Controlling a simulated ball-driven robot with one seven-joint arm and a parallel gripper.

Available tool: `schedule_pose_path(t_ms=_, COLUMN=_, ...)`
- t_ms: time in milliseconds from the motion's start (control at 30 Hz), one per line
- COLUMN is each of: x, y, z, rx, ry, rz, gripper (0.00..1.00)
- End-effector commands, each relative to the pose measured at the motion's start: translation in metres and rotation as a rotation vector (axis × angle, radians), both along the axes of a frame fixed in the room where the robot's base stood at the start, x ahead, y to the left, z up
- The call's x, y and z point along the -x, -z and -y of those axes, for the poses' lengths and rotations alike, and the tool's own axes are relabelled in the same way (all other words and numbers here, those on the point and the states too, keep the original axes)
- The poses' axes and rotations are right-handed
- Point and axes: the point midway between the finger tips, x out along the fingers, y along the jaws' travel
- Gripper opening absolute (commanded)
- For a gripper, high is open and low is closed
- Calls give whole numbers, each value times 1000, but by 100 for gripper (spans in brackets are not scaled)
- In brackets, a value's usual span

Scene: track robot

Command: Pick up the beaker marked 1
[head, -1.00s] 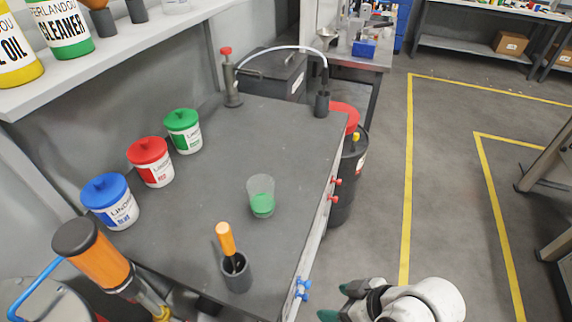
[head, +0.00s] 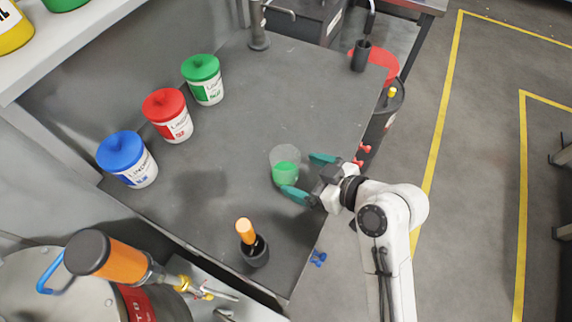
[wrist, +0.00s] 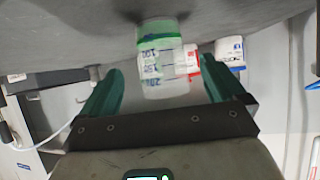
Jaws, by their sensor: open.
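A clear beaker (head: 285,166) with green liquid stands upright on the grey bench top (head: 300,100), near its right edge. In the wrist view the beaker (wrist: 163,62) shows blue graduation marks; I cannot make out a 1 on it. My gripper (head: 308,176) is open just to the right of the beaker, with its teal fingers pointing at it. In the wrist view my gripper's fingers (wrist: 160,90) stand to either side of the beaker, slightly short of it. I see no contact.
Blue (head: 127,158), red (head: 167,116) and green (head: 203,79) lidded tubs stand along the left of the bench. A dark cup with an orange-handled tool (head: 254,250) stands in front of the beaker. A dark holder (head: 361,55) is at the far right corner. Bench space behind the beaker is clear.

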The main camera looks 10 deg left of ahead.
Motion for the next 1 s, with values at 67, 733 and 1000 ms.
schedule_pose_path(t_ms=67, x=-2, y=2, z=-5, rx=0, ry=-1, rz=0, gripper=96)
schedule_pose_path(t_ms=733, x=-23, y=28, z=-38, rx=0, ry=0, rz=0, gripper=93)
schedule_pose_path(t_ms=1000, x=-22, y=28, z=-38, rx=0, ry=0, rz=0, gripper=67)
